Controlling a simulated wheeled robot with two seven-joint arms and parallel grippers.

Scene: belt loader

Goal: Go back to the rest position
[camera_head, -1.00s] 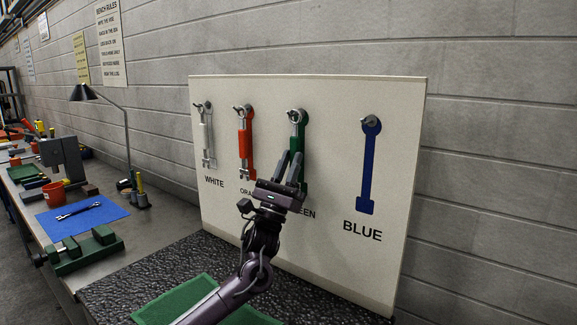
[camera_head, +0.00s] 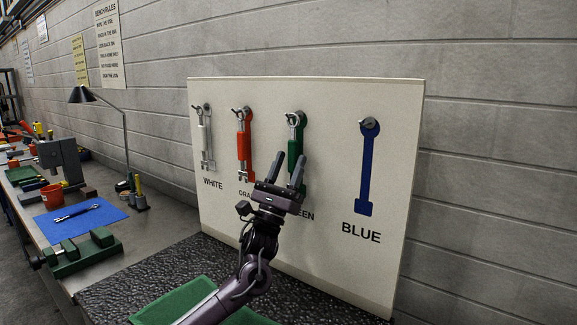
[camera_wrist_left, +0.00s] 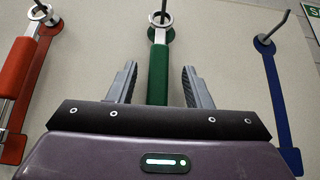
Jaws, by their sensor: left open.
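My left gripper (camera_head: 287,170) is open in front of the tool board (camera_head: 330,100), its fingers pointing up at the green wrench (camera_head: 293,150). In the left wrist view the green wrench (camera_wrist_left: 158,75) hangs by its ring on a hook, between the open fingers (camera_wrist_left: 158,85) in the picture; the fingers appear apart from it. The green wrench's lower part is hidden behind my gripper. The orange wrench (camera_head: 244,145) and the white wrench (camera_head: 206,140) hang to the left. The blue place (camera_head: 366,170) shows a blue silhouette and a bare hook. My right gripper is not in view.
A green mat (camera_head: 175,300) lies on the dark textured surface (camera_head: 130,285) below the board.

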